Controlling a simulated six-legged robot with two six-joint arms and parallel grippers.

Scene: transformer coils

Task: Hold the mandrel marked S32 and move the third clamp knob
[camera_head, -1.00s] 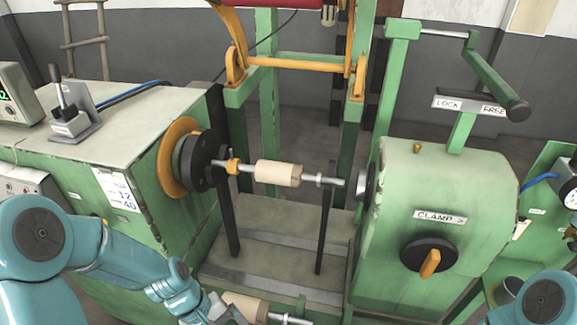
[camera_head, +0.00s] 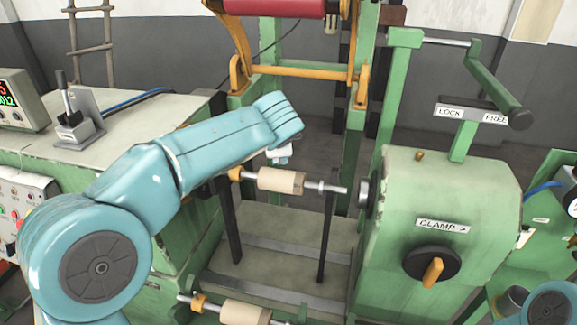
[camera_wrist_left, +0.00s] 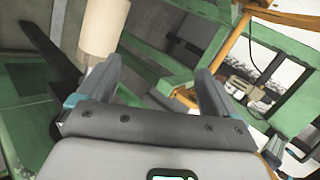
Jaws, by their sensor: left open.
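A cream mandrel (camera_head: 281,181) sits on a horizontal shaft between the left machine housing and the right housing. A second cream mandrel (camera_head: 245,312) lies low at the bottom edge. No S32 mark is legible on either. My left gripper (camera_head: 283,156) is just above and behind the upper mandrel, mostly hidden by my forearm. In the left wrist view its two fingers (camera_wrist_left: 155,82) are apart and empty, with a cream cylinder (camera_wrist_left: 103,27) beyond the left finger. The black clamp knob (camera_head: 432,263) with an orange grip is on the right housing. My right gripper is out of view.
The green right housing (camera_head: 465,190) carries a CLAMP label and a crank arm. A LOCK lever plate stands above it. Dark upright posts (camera_head: 328,225) stand below the shaft. A red roller (camera_head: 275,8) hangs above. A control box is at far left.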

